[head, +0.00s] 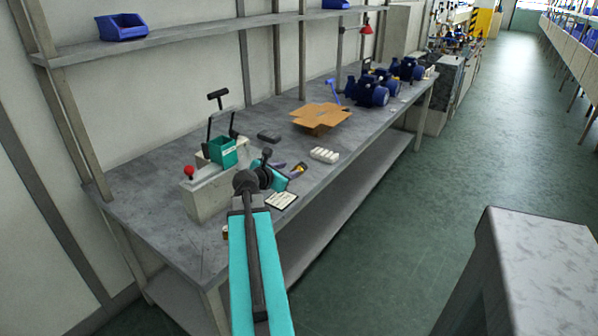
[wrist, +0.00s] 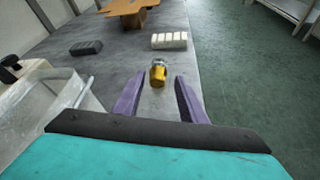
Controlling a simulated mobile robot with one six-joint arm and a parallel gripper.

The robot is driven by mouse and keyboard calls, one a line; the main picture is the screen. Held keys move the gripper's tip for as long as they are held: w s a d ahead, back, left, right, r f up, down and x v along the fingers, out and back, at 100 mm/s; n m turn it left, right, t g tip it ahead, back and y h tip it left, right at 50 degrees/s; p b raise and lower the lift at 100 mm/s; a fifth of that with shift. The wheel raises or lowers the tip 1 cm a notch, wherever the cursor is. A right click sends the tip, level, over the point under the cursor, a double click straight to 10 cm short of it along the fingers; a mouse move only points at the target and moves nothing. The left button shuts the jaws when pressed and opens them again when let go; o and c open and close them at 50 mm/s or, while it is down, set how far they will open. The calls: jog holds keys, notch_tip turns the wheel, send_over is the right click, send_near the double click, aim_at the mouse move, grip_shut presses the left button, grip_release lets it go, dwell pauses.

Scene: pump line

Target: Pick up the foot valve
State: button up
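A small yellow and grey fitting, which looks like the foot valve, is on the grey workbench. It shows in the wrist view (wrist: 158,74) just beyond the gap between my fingertips, and in the head view (head: 300,168) beside the finger ends. My gripper (wrist: 158,92) has two purple fingers that are spread apart, with nothing between them. In the head view my gripper (head: 287,170) reaches low over the bench, and my arm hides part of it. I cannot tell the exact gap between the fingertips and the fitting.
Blue pumps (head: 371,91) stand at the far end. A white card (head: 281,200) lies near the front edge.

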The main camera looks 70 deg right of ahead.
aim_at(299, 166)
jog(key=shift+x, duration=3.3)
jog(key=shift+x, duration=1.6)
jog(key=shift+p+x, duration=0.3)
jog(key=shift+x, duration=0.7)
jog(key=shift+w, duration=0.15)
jog(key=shift+c, duration=0.4)
jog(key=c, duration=0.7)
